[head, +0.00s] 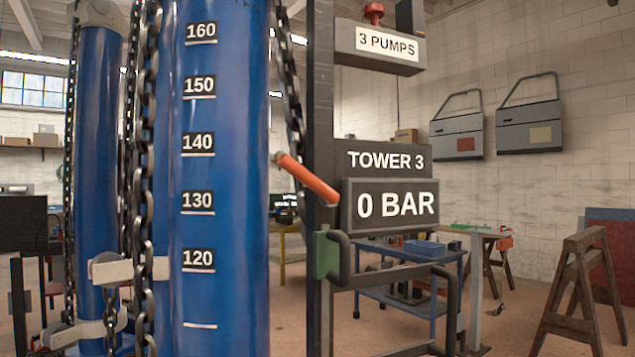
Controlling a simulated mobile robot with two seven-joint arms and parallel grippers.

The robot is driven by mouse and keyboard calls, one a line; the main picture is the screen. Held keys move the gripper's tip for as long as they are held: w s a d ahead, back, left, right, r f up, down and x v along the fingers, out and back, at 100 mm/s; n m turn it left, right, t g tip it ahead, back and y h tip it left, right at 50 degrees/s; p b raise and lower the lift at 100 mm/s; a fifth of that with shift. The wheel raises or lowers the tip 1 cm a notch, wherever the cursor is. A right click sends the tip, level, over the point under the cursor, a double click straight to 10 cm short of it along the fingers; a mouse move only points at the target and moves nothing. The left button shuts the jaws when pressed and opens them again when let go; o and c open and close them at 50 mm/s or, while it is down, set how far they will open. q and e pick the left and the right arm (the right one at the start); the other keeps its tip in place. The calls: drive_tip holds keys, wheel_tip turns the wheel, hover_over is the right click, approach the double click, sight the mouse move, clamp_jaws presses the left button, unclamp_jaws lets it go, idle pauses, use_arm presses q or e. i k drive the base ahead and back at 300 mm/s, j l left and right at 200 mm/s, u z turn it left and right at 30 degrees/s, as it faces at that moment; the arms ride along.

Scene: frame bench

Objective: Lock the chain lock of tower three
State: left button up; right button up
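The panel of tower three reads "TOWER 3" (386,160), with a "0 BAR" display (396,205) under it. A blue cylinder (220,130) with a scale from 120 to 160 stands left of the dark post (320,90). Dark chains (145,150) hang along its left side, and another chain (290,75) runs down its right side. An orange-red lever (308,180) slants down to the right beside the post. A green block (327,255) with a black handle sits lower on the post. I cannot tell which part is the chain lock. Neither gripper shows.
A second blue cylinder (97,180) stands at the left. A "3 PUMPS" box (380,45) with a red knob is above the panel. A dark rail and handle (450,300) stick out low right. A blue cart (410,295) and wooden sawhorse (575,295) stand behind on open floor.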

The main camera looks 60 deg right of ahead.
sight(327, 196)
drive_tip(key=z, duration=1.95)
